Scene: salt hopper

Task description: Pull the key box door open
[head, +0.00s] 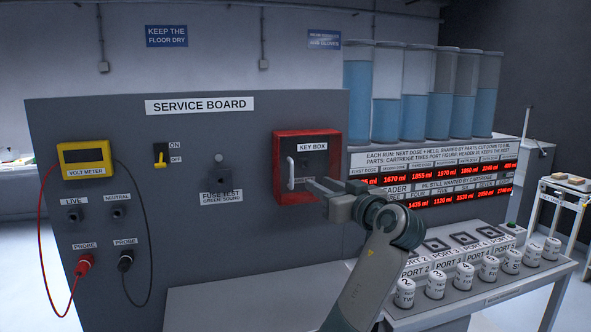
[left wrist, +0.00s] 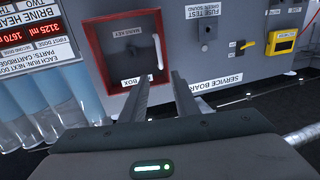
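The key box (head: 279,165) is a red frame on the grey service board, with a dark grey door (head: 316,162) that looks shut. A white upright bar handle (head: 291,172) is on the door's left side. In the left wrist view the key box (left wrist: 93,55) appears upside down, with the handle (left wrist: 158,51) just beyond my fingers. My left gripper (head: 315,186) is in front of the lower part of the door, pointing at the handle. Its fingers (left wrist: 161,77) are apart with nothing between them. My right gripper is not in view.
A volt meter (head: 84,158), a yellow switch (head: 160,156) and a fuse test fitting (head: 219,175) are on the board to the left. Water tubes (head: 402,100) and a red display stand right. White cartridges (head: 435,284) line the bench at lower right.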

